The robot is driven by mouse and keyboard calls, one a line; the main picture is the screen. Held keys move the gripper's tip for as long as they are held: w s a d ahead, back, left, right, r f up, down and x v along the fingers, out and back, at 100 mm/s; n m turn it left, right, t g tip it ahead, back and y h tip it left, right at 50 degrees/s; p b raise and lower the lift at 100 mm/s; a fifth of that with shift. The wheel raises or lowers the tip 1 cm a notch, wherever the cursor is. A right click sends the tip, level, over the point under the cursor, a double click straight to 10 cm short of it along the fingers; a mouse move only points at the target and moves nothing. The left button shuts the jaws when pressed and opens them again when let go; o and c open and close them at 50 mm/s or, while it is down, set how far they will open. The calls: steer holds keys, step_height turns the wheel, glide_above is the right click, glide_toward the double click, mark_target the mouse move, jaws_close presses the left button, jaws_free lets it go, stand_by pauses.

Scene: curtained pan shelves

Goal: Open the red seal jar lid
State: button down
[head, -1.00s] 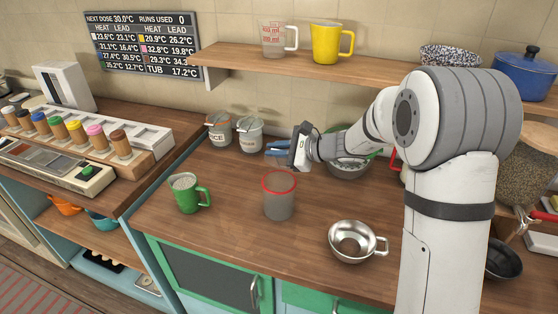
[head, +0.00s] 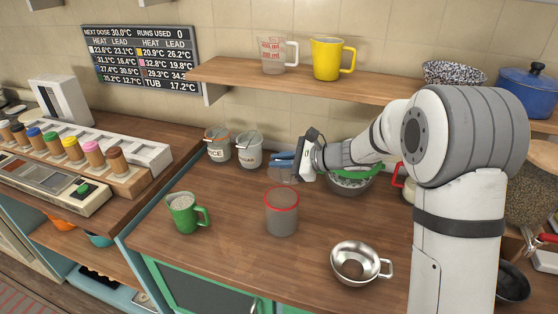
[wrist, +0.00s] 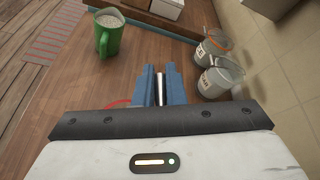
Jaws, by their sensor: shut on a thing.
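The red seal jar (head: 281,215), a grey see-through cup with a red rim, stands upright on the counter, and I see no lid on its top. My gripper (head: 282,160) has blue fingers and is above the counter behind the jar. A clear round lid (head: 284,176) shows faintly just under the fingers. In the wrist view my gripper (wrist: 160,72) is shut on a shiny metal knob (wrist: 159,88), seemingly the lid's. A red arc of the rim (wrist: 118,103) shows left of the fingers there.
Two labelled canisters (head: 249,150) stand left of my gripper, close by. A green mug (head: 184,213) is left of the jar and a steel pan (head: 357,262) right of it. A bowl (head: 349,182) sits behind my wrist. A shelf (head: 300,80) runs above.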

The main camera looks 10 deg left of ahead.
stand_by(0.5)
steer(key=c, duration=1.5)
jaws_free()
steer(key=b+v, duration=0.2)
steer(key=v, duration=0.6)
steer(key=shift+a, duration=0.1)
